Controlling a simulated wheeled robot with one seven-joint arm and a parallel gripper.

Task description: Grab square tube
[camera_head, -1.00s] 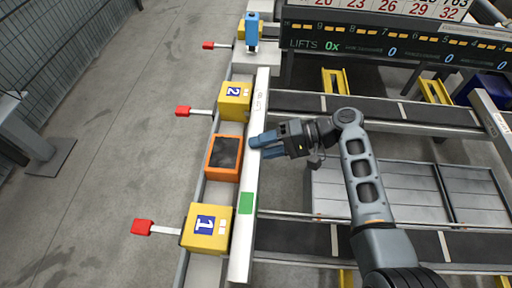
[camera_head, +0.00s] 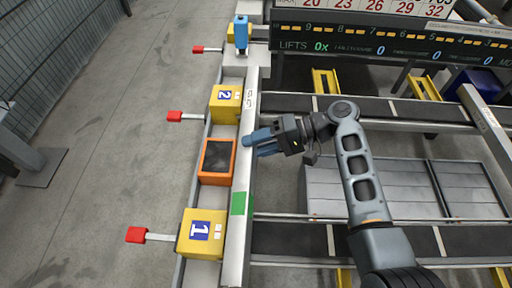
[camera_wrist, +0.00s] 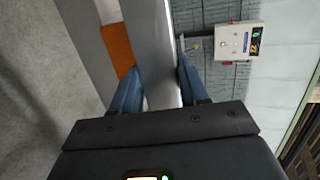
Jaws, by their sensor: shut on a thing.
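The square tube (camera_head: 243,178) is a long pale bar with a green patch and a printed label. It runs lengthwise along the right side of the row of stops in the head view. My gripper (camera_head: 251,144), with blue fingers, reaches it from the right, roughly level with the orange box. In the wrist view the tube (camera_wrist: 152,35) passes between the two blue fingers of my gripper (camera_wrist: 158,75), which are shut on it. The tube's underside is hidden, so I cannot tell whether it touches its support.
Yellow blocks marked 2 (camera_head: 225,104) and 1 (camera_head: 201,234) flank an orange box (camera_head: 216,162) left of the tube. Red-ended levers (camera_head: 174,116) stick out left over open floor. A dark display board (camera_head: 390,45) stands at the back. Dark conveyor strips (camera_head: 290,238) lie right.

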